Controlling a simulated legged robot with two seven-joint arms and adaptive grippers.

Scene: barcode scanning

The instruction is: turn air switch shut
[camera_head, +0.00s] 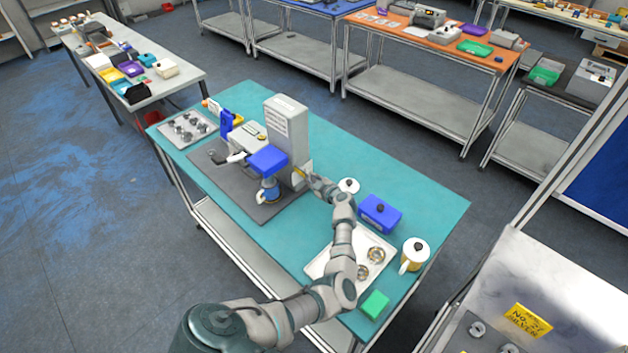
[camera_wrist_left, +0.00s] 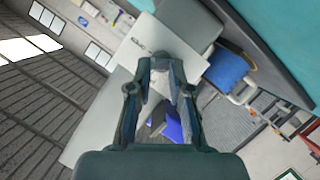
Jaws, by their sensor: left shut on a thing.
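A grey box-shaped machine (camera_head: 287,130) with a blue head (camera_head: 268,160) stands upright on the teal table. My left gripper (camera_head: 308,174) reaches its right side, by a small yellow part low on that face. In the left wrist view, my left gripper (camera_wrist_left: 160,66) has its fingers close together against the pale machine body (camera_wrist_left: 128,75). It is shut on a small part there, which I take to be the air switch. The fingers mostly hide this part, so its position cannot be read. My right gripper is not in view.
On the teal table (camera_head: 350,140), a blue box (camera_head: 379,213), a white mug (camera_head: 413,256), a white tray (camera_head: 322,264) with metal parts and a green block (camera_head: 374,304) lie near my arm. A parts tray (camera_head: 187,128) sits at the far left. The back right of the table is clear.

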